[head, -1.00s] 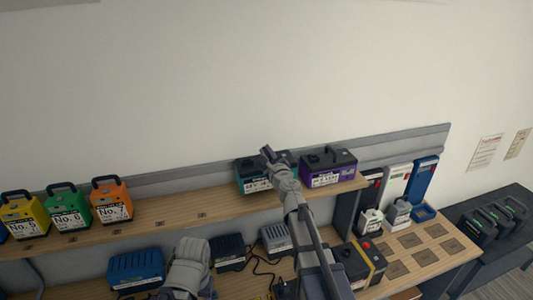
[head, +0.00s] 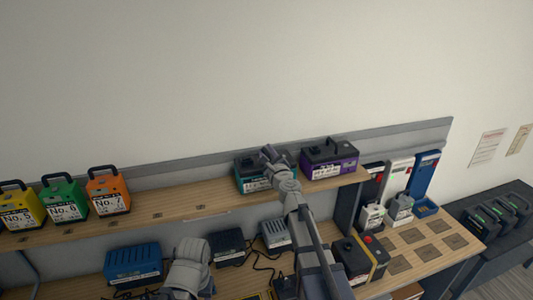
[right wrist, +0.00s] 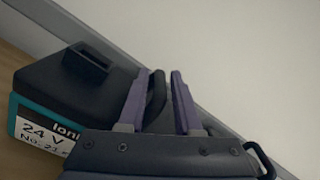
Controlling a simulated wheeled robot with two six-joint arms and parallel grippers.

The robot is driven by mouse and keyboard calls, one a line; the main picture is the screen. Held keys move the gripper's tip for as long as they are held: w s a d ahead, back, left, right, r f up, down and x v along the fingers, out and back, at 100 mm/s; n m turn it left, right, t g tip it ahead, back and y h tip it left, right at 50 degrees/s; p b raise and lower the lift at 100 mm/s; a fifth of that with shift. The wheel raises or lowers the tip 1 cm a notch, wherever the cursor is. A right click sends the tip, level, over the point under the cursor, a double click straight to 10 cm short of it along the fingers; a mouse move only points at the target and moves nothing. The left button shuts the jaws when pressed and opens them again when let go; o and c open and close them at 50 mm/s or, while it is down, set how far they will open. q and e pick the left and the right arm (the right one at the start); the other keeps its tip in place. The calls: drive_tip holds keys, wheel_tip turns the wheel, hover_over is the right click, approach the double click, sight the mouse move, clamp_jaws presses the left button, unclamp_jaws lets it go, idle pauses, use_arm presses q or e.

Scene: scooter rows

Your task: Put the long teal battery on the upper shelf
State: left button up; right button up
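The long teal battery (head: 253,184), with a black top and white label, sits on the upper shelf (head: 150,215) at the shelf's right part. My right gripper (head: 268,152) is at its top and hides part of it. In the right wrist view the battery (right wrist: 32,112) reads "24 V". The two purple fingers (right wrist: 160,95) stand either side of its black handle, with a gap showing between the handle and the right finger. My left arm shows at the bottom of the head view, but its gripper cannot be made out.
A purple battery (head: 329,160) stands close to the right of the teal one. Orange (head: 107,190), green (head: 64,199) and yellow (head: 18,208) batteries stand at the shelf's left. Chargers (head: 133,262) line the lower level. The shelf's middle is clear.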

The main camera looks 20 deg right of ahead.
drive_tip(key=shift+o, duration=0.9)
drive_tip(key=shift+s+r, duration=0.1)
drive_tip(key=s, duration=1.1)
drive_tip(key=shift+s+d, duration=0.2)
drive_tip(key=shift+s, duration=0.2)
